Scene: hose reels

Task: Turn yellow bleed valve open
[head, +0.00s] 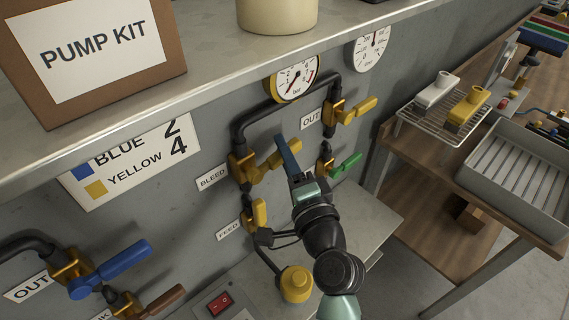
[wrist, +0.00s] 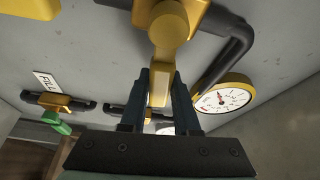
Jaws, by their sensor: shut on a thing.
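The yellow bleed valve (head: 241,168) sits on a dark pipe on the grey wall, beside the BLEED label (head: 212,178). Its yellow handle (head: 265,168) points to the right from the valve body. My gripper (head: 285,150) is at the handle's outer end and is shut on it. In the wrist view, the two dark fingers of my gripper (wrist: 160,80) stand on either side of the yellow handle (wrist: 159,90). The exact finger contact is partly hidden in the head view.
A yellow-handled OUT valve (head: 345,109), a green-handled valve (head: 340,165) and the feed valve (head: 257,216) are close by. A pressure gauge (head: 294,82) and the shelf (head: 215,60) are above. A blue-handled valve (head: 110,268) is at lower left.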

